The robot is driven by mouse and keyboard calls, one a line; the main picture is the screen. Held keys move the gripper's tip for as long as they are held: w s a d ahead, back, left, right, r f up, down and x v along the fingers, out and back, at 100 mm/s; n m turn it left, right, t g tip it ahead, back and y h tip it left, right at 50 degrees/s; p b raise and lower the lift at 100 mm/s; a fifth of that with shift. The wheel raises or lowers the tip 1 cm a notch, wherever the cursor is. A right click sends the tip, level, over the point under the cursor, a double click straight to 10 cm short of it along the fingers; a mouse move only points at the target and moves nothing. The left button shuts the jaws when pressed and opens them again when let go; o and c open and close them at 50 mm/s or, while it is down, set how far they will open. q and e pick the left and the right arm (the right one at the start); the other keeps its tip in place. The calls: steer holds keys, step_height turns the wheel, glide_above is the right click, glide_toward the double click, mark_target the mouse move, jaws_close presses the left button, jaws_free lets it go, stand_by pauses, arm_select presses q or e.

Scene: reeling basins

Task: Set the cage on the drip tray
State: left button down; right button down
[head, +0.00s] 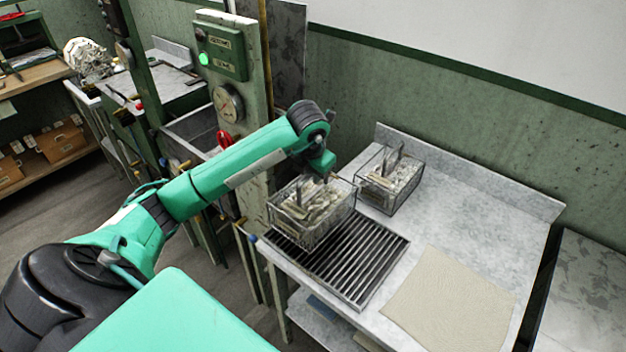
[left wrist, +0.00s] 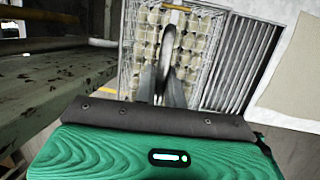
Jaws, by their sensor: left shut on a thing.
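My left gripper (head: 323,172) is shut on the handle of a wire cage (head: 310,212) filled with pale cocoon-like pieces. In the head view the cage hangs over the back left part of the drip tray (head: 372,272), a dark slatted grate set in the metal table. I cannot tell whether its bottom touches the slats. In the left wrist view the cage (left wrist: 190,52) lies beyond the gripper fingers (left wrist: 165,85), and the tray's slats (left wrist: 238,60) show to its right. My right gripper is not in view.
A second filled wire cage (head: 390,180) stands on the table behind the tray. A beige cloth (head: 450,298) lies right of the tray. A post with a control box (head: 222,50) and a red handle (head: 225,138) stands left of the cage.

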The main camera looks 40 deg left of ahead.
mark_target(313, 194)
arm_select(q)
step_height(313, 194, down, 2)
steer(key=shift+f+p, duration=0.2)
steer(key=shift+p, duration=0.15)
steer(key=shift+f, duration=0.35)
steer(key=c, duration=1.5)
jaws_free()
steer(key=shift+r, duration=0.25)
steer(key=shift+b+v, duration=2)
steer(key=shift+v, duration=3.85)
